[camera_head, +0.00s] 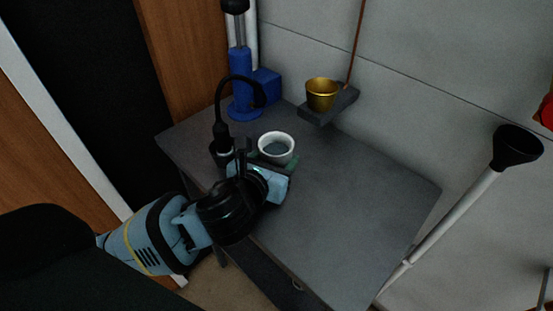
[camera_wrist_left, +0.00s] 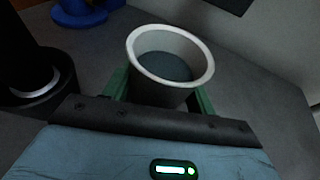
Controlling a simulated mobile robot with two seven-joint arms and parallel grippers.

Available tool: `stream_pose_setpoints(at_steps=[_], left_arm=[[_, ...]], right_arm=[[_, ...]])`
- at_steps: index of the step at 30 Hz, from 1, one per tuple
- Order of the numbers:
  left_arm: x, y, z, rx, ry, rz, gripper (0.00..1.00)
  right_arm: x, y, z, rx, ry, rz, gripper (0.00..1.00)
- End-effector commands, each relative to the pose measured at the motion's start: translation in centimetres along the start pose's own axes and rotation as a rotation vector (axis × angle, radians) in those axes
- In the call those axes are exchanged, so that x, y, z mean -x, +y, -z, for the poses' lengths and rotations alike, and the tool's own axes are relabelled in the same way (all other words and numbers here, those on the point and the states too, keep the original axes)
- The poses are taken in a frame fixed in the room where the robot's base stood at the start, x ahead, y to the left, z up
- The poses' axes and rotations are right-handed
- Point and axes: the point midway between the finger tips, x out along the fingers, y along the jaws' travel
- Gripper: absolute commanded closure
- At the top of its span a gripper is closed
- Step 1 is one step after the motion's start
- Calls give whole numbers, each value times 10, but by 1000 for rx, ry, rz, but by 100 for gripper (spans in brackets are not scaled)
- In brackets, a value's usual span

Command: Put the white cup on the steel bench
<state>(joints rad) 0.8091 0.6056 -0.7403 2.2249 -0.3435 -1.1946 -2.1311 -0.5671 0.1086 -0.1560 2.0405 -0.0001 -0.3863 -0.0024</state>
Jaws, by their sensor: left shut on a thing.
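The white cup (camera_head: 277,145) is upright at the left part of the grey steel bench (camera_head: 340,215). My left gripper (camera_head: 275,158) is shut on the cup, with green fingers on either side of it. In the left wrist view the cup (camera_wrist_left: 168,62) stands between the green fingers of the gripper (camera_wrist_left: 160,95), and its inside looks dark grey. I cannot tell whether its base touches the bench top, because the gripper hides the lower part. My right gripper is not in view.
A black lamp-like item with a bent neck (camera_head: 220,125) stands close left of the cup. A blue stand (camera_head: 241,85) is behind it. A gold cup (camera_head: 322,94) sits on a dark wall shelf (camera_head: 330,108). The bench's right side is clear.

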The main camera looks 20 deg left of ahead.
Motion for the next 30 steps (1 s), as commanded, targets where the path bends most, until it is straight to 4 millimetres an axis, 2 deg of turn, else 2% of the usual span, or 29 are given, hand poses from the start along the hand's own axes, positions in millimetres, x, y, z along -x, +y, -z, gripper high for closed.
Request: stream_pose_setpoints(at_steps=[10, 11, 16, 26, 30], left_arm=[[-1, 0, 1, 0, -3, 1, 69], [-1, 0, 1, 0, -3, 1, 42], [-1, 0, 1, 0, -3, 1, 22], [0, 0, -1, 1, -4, 0, 22], [14, -1, -2, 0, -3, 3, 22]], right_arm=[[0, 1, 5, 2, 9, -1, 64], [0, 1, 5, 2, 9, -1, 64], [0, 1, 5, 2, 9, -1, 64], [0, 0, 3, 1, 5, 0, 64], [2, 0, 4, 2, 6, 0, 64]])
